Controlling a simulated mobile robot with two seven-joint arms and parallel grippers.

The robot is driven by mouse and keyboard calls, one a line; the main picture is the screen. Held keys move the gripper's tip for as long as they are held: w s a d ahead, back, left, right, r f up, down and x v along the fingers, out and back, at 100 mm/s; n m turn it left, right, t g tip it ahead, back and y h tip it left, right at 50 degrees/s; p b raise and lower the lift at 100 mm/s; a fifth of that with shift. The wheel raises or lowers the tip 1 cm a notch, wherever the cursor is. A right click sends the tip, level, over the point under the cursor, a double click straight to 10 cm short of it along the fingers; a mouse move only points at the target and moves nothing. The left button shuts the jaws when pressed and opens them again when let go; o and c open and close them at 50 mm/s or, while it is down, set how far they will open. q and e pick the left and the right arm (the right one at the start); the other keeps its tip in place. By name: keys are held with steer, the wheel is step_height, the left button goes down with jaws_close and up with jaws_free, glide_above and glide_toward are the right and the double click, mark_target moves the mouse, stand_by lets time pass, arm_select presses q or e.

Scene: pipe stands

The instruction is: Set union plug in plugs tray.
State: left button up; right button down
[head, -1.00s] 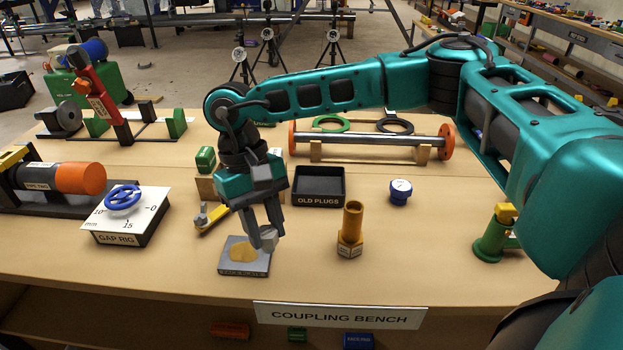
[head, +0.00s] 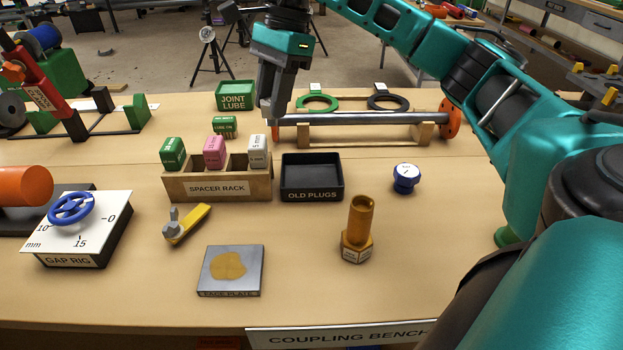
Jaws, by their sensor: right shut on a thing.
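The union plug shows only as a small grey piece at the fingertips of my right gripper (head: 272,112); its shape is mostly hidden by the fingers. The gripper is shut on it, pointing down, in front of the left end of the steel pipe. It is above and behind the spacer rack, left of the tray. The plugs tray (head: 312,194) is black, labelled OLD PLUGS, and looks empty on the bench. My left gripper is not in view.
The spacer rack (head: 217,188) with three blocks adjoins the tray's left side. A brass fitting (head: 357,230) stands in front of the tray, a blue knob-like part (head: 405,178) to the right. The face plate (head: 231,271) lies at front; the steel pipe (head: 360,132) lies behind.

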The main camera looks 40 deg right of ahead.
steer(key=d+r+m+t+b, duration=0.2)
steer(key=d+m, duration=0.5)
steer(key=b, duration=0.4)
glide_above(307, 181)
steer(key=s+d, duration=0.1)
steer(key=shift+m+h, duration=0.4)
step_height(307, 181, down, 14)
steer(key=shift+d+f, duration=0.1)
steer(key=shift+f, duration=0.15)
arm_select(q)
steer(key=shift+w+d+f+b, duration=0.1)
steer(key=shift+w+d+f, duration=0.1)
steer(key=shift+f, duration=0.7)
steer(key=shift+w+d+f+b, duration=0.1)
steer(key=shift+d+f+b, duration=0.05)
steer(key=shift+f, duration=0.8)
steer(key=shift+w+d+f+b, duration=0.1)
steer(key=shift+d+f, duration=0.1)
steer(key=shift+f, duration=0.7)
arm_select(e)
steer(key=shift+f, duration=2.3)
steer(key=shift+f, duration=0.1)
steer(key=c, duration=0.8)
jaws_free()
steer(key=shift+f, duration=0.1)
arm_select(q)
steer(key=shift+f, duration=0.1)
